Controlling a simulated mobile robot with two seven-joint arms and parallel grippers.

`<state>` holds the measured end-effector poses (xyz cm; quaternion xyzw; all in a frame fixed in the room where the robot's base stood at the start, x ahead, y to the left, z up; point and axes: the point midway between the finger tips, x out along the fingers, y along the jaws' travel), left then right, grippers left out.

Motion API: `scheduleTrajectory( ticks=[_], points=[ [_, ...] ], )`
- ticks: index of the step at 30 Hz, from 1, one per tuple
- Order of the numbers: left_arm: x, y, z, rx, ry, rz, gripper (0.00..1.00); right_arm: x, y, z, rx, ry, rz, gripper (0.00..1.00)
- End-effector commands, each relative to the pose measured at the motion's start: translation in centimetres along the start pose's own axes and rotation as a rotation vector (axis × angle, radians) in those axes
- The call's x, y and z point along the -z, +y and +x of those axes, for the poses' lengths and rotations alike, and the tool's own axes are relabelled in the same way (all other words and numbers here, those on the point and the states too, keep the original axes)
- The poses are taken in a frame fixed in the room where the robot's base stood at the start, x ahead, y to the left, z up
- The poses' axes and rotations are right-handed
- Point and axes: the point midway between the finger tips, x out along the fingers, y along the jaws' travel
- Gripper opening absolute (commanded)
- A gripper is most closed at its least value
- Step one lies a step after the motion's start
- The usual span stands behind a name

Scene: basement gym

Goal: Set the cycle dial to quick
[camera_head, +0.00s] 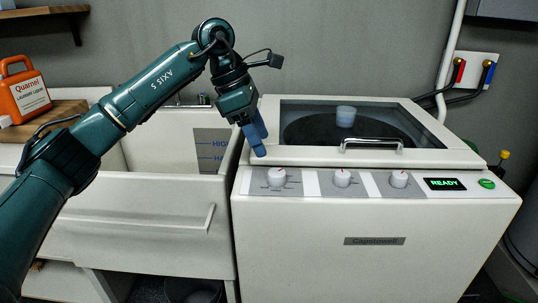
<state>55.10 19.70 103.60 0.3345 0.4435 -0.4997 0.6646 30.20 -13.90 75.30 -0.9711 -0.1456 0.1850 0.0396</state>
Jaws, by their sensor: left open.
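A white washing machine (375,255) stands at the centre right. Its front panel has three white dials: a left dial (277,177), a middle dial (342,178) and a right dial (399,180). Their labels are too small to read, so I cannot tell which is the cycle dial or what each is set to. My left gripper (258,142) points down with its blue fingers above and slightly left of the left dial, apart from it. It is open and holds nothing. My right gripper is not in view.
The display (444,184) reads READY, with a green button (487,184) beside it. The glass lid (345,125) is shut, with a metal handle (371,145) at its front. A white sink cabinet (150,220) stands left. An orange detergent jug (24,92) sits far left.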

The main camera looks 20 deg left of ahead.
Motion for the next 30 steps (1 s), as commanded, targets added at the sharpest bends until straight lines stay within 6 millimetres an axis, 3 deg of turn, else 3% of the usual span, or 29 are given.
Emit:
scheduleTrajectory(
  ticks=[3, 9, 30],
  points=[
    [-0.1, 0.0, -2.5, -0.002, -0.002, -0.001, 0.59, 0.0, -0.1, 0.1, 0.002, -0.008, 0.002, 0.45],
    [0.0, 0.0, -4.6, -0.001, -0.001, 0.0, 0.59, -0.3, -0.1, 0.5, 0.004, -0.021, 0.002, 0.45],
    [0.0, 0.0, -4.9, 0.001, 0.0, 0.0, 0.59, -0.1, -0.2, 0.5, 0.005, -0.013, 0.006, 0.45]
  ],
)
